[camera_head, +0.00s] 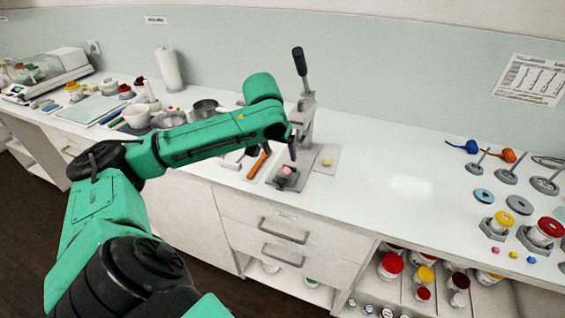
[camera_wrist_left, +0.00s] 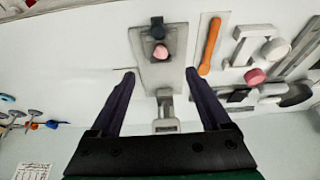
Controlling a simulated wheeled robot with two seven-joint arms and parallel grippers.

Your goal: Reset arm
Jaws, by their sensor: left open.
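My left arm, green with dark joints, comes in from the lower left and reaches across the counter. My left gripper (camera_head: 292,148) is above the counter beside a lever press (camera_head: 306,118) with a black handle, partly hidden behind the arm. In the left wrist view the same gripper (camera_wrist_left: 160,72) has its two dark fingers wide apart with nothing held between them. A small pink ball (camera_head: 287,170) sits by the grey press base, beyond the fingertips; it also shows in the left wrist view (camera_wrist_left: 161,51). My right gripper is in neither view.
An orange-handled tool (camera_head: 258,163) lies just left of the press. Bowls (camera_head: 136,115) and a white paper roll (camera_head: 169,70) stand farther left. Several stands and lidded jars (camera_head: 544,232) are at the right. The white counter (camera_head: 400,185) between is clear. Drawers and open shelves are below.

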